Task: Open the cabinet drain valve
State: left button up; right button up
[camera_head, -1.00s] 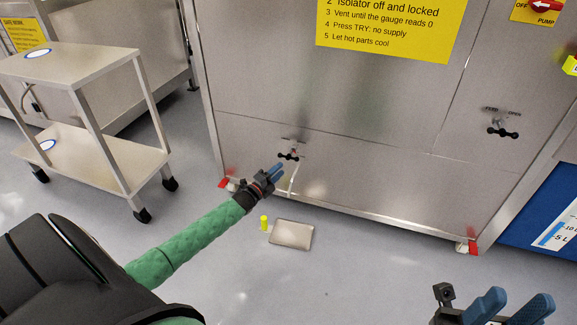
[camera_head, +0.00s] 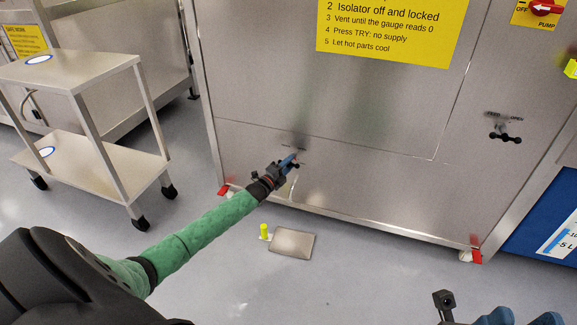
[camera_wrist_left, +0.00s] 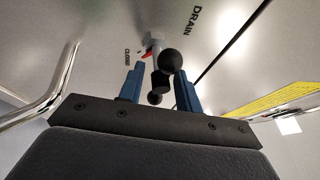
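The drain valve is on the lower left of the steel cabinet front (camera_head: 340,145). In the head view my left gripper (camera_head: 290,160) covers most of it. In the left wrist view the drain valve handle (camera_wrist_left: 162,82), a black bar with ball ends, sits between the two blue fingers of my left gripper (camera_wrist_left: 159,90). The fingers are apart, with visible gaps beside the handle. "DRAIN" and "CLOSED" are printed by the valve, with a small red pointer (camera_wrist_left: 147,55) near "CLOSED". My right gripper (camera_head: 522,318) is at the bottom right, its blue fingers apart and cut off by the picture edge.
A feed valve (camera_head: 505,136) is on the cabinet's right. A metal tray (camera_head: 292,243) and a yellow-green cylinder (camera_head: 264,231) are on the floor below the drain. A steel trolley (camera_head: 100,150) stands at the left.

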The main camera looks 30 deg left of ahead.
pick_arm(q)
jog(key=shift+w, duration=0.1)
grip_shut()
